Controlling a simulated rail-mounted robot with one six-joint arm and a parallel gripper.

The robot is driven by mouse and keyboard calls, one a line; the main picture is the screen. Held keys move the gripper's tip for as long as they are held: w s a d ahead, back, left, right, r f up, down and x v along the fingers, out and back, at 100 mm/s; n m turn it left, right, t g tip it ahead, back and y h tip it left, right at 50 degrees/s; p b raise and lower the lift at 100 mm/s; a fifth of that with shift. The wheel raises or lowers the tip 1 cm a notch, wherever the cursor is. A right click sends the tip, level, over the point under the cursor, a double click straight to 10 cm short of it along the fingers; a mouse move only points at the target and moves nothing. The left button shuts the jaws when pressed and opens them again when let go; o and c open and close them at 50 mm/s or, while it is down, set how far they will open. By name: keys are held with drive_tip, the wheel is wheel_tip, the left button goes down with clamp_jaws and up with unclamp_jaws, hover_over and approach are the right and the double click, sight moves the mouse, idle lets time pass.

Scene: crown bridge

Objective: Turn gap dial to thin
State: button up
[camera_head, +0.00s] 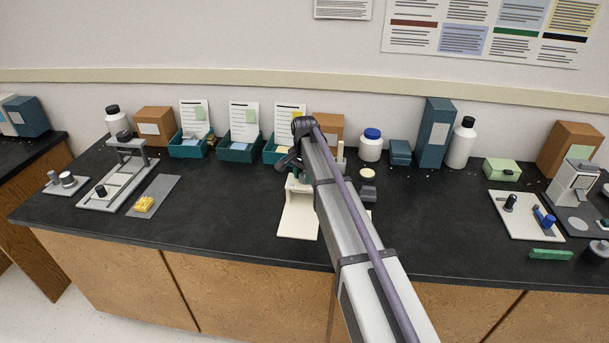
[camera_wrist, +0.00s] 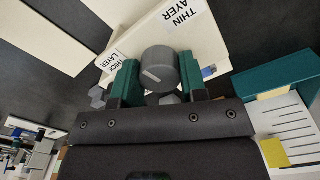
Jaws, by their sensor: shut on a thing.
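A round grey dial (camera_wrist: 160,64) with a white mark on its face is on a cream device (camera_wrist: 205,45) in the wrist view. The THIN LAYER label (camera_wrist: 182,15) is above right of the dial and the THICK LAYER label (camera_wrist: 116,60) is to its left. The mark lies on the lower left of the dial face, on the side of the THICK label. My gripper (camera_wrist: 157,72) is shut on the dial, one green finger on each side. In the head view the cream device (camera_head: 298,218) is partly hidden by my arm, and the dial cannot be seen.
Teal bins (camera_head: 238,153) with cards stand behind the device to the left. A white bottle with a blue lid (camera_head: 371,148) and a tall teal box (camera_head: 436,132) stand to the right. The black counter is clear between the device and the white board (camera_head: 524,220).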

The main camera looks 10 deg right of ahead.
drive_tip(key=shift+m, duration=0.4)
drive_tip(key=o, duration=0.9)
wheel_tip(320, 180, up, 11)
drive_tip(key=p, duration=1.1)
drive_tip(key=shift+f, duration=0.1)
